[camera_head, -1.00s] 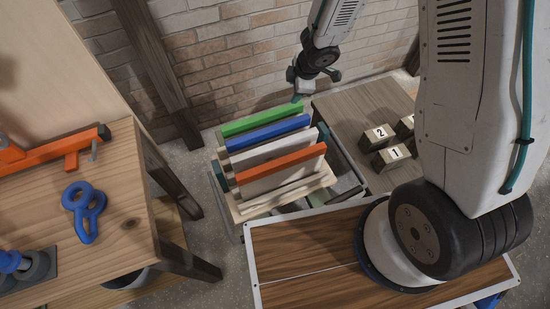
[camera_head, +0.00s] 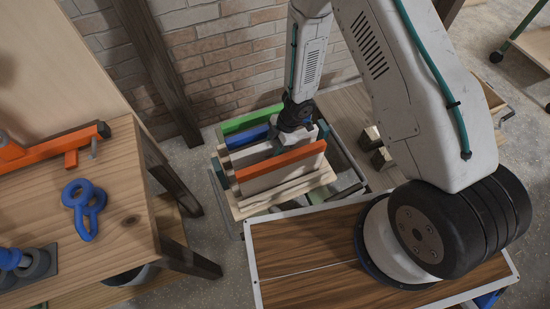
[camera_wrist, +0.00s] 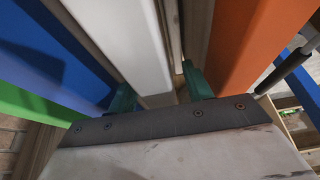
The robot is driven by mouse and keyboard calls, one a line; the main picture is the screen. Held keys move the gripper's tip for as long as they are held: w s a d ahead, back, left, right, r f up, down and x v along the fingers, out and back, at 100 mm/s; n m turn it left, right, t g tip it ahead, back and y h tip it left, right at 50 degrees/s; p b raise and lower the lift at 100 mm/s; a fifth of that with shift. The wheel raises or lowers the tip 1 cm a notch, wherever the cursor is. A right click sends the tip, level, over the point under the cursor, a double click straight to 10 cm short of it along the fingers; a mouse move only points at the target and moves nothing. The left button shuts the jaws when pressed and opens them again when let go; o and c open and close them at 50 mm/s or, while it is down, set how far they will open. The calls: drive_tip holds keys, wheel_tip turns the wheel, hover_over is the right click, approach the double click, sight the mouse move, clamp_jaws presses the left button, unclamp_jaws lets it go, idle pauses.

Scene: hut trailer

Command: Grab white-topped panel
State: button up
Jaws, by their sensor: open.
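The white-topped panel (camera_head: 250,155) stands on edge in a wooden rack (camera_head: 285,194), between a blue-topped panel (camera_head: 247,136) and an orange-topped panel (camera_head: 281,166). My gripper (camera_head: 294,128) is low over the rack, at the right part of the white and blue tops. In the wrist view, the white top (camera_wrist: 128,42) runs down between the teal fingers of my open gripper (camera_wrist: 158,90). One finger is on the blue panel's side, the other on the orange panel's side (camera_wrist: 243,42). The finger tips' depth and any contact with the panel cannot be told.
A green-topped panel (camera_head: 250,119) stands at the back of the rack by the brick wall. A low wooden table (camera_head: 345,104) with numbered blocks is to the right. A workbench (camera_head: 125,195) with a blue tool and orange clamp is at left.

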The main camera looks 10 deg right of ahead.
drive_tip(key=shift+a+f, duration=0.1)
drive_tip(key=shift+f, duration=0.15)
clamp_jaws()
idle(1.3)
